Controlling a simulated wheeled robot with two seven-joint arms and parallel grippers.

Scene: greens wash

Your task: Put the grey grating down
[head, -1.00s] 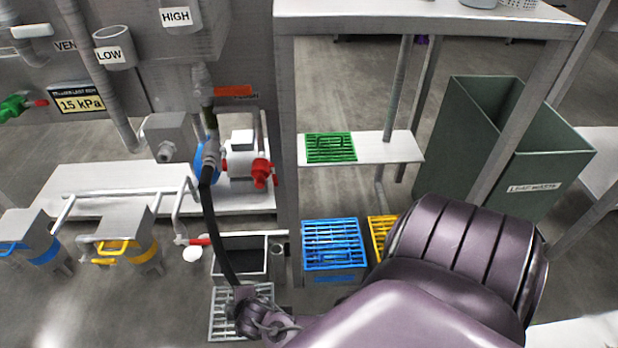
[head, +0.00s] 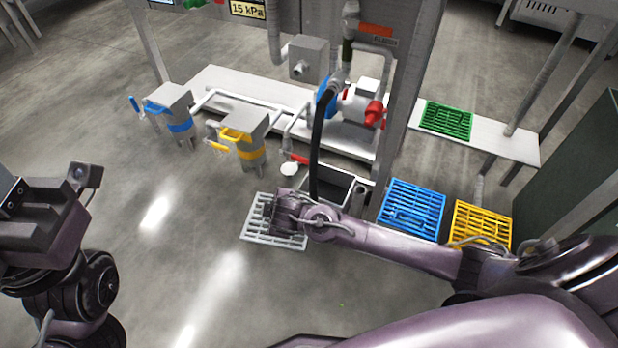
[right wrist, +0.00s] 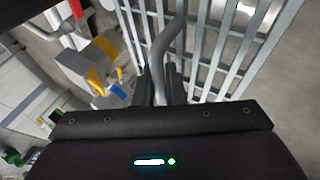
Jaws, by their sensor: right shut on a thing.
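The grey grating (head: 255,234) is flat-looking in the head view, over the floor at the left front of an open grey box. My right gripper (head: 272,214) is above it. In the right wrist view, the right gripper's fingers (right wrist: 160,88) are shut on the raised handle of the grating (right wrist: 208,45). I cannot tell whether the grating touches the floor. My left gripper (head: 35,222) is at the left edge of the head view, away from the grating. Its fingertips cannot be made out.
The open grey box (head: 343,186) has a black hose above it. A blue grating (head: 412,209) and a yellow grating (head: 482,226) are to its right; a green grating (head: 446,120) lies on a shelf (head: 505,142). Valve units stand behind left. The front floor (head: 190,245) is clear.

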